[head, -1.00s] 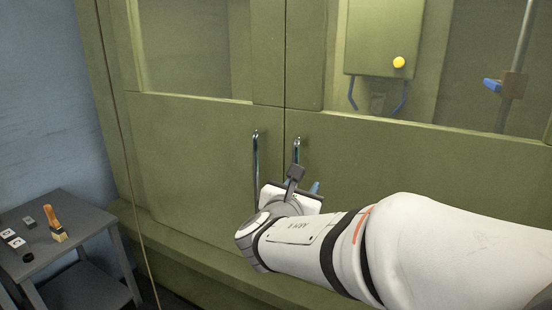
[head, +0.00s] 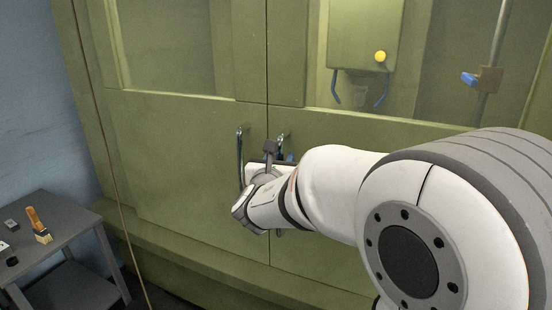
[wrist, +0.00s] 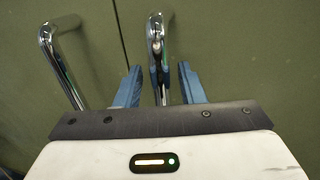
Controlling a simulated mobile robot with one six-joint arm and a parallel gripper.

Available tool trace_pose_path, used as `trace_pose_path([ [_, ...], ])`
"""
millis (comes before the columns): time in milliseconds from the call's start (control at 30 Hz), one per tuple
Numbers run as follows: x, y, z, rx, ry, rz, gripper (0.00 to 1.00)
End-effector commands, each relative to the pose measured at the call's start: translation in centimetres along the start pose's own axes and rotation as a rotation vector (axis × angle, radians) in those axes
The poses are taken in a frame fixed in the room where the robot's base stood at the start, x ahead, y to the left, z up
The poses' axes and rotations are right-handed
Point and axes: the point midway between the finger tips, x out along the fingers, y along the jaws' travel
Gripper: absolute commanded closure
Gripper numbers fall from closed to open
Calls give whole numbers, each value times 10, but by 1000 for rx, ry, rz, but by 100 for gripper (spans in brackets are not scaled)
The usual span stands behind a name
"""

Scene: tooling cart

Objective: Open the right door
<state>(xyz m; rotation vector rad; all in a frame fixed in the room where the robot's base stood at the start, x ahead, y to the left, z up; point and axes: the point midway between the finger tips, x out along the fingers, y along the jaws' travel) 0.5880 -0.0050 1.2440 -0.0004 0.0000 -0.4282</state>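The right door (head: 318,258) is a green panel with a window in its upper part. It looks closed, flush with the left door (head: 165,150) at the vertical seam. The right door's chrome bar handle (head: 282,137) is mostly hidden by my arm in the head view. In the wrist view the handle (wrist: 156,45) stands upright between the two blue fingers of my gripper (wrist: 160,86). The fingers are open, one on each side of the bar, with a visible gap on both sides. The left door's handle (wrist: 62,62) lies left of the fingers.
A small grey table (head: 58,232) with an orange-handled brush (head: 39,226) stands at the left. Behind the right window are a box with a yellow button (head: 380,56) and a pole with a blue lever (head: 470,79). A green ledge (head: 190,262) runs below the doors.

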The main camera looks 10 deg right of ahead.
Motion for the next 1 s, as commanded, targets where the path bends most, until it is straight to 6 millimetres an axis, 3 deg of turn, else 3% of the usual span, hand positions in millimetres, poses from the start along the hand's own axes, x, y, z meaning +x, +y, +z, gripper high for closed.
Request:
trace_pose_path([
  [100,0,0,0,0,0,0,66],
  [500,0,-1,0,0,0,-1,99],
  [800,0,-1,0,0,0,-1,100],
  [833,-5,10,0,1,0,4,100],
  [1000,0,-4,-1,1,-1,-2,100],
])
